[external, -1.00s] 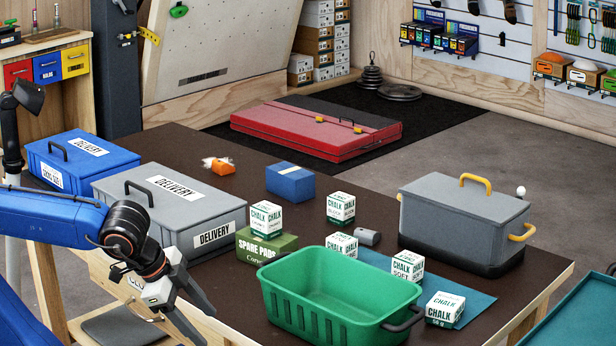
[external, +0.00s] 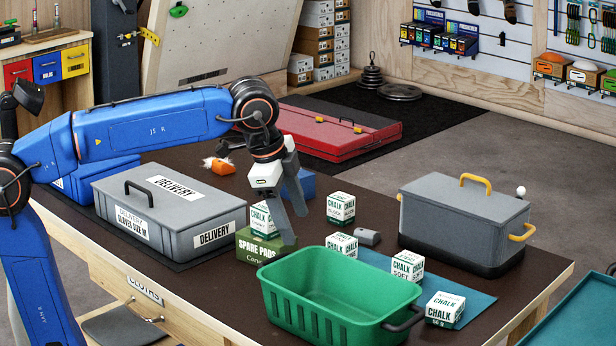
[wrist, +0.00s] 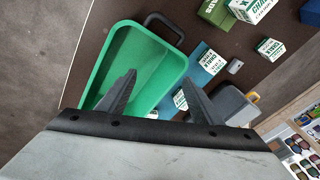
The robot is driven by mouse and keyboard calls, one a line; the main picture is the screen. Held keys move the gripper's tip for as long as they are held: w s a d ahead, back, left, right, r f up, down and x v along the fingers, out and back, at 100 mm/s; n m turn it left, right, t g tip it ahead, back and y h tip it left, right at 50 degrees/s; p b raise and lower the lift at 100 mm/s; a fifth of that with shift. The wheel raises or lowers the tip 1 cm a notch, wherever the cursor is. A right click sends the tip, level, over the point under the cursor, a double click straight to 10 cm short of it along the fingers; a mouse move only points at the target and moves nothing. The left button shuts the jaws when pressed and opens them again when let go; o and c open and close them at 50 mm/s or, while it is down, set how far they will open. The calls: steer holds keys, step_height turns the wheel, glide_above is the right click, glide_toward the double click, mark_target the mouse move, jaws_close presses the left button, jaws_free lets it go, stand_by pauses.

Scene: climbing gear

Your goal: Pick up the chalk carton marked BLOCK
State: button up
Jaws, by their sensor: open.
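Several white chalk cartons with green lettering are in view; the word BLOCK is not clearly legible on any. One carton (external: 261,219) sits on the green SPARE PADS box (external: 258,247), partly hidden by my gripper. Another carton (external: 341,207) stands on the dark table behind. A third carton (external: 341,246), one marked SOFT (external: 407,266) and one at the front (external: 444,309) stand by or on the teal mat. My gripper (external: 294,224) is open and empty, pointing down above the table; its open fingers (wrist: 158,78) show over the green bin in the wrist view.
The green bin (external: 340,283) stands at the table's front. A grey DELIVERY box (external: 170,215) is left, a grey box with yellow handles (external: 463,220) right. A small grey cylinder (external: 367,237) lies near the mat. Bare table shows between the rear carton and the right box.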

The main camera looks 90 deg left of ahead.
steer(key=w+a+r+h, duration=0.1)
steer(key=w+a+r, duration=0.3)
steer(key=w+a, duration=0.65)
steer(key=m+h, duration=0.4)
steer(key=m, duration=0.1)
glide_above(340, 196)
steer(key=s+a, duration=0.3)
steer(key=s, duration=0.1)
steer(key=shift+f, duration=2.95)
steer(key=x, duration=0.9)
steer(key=shift+w+f, duration=0.2)
steer(key=shift+f, duration=0.1)
steer(key=shift+x, duration=2.75)
steer(key=shift+a, duration=0.15)
steer(key=shift+c, duration=0.6)
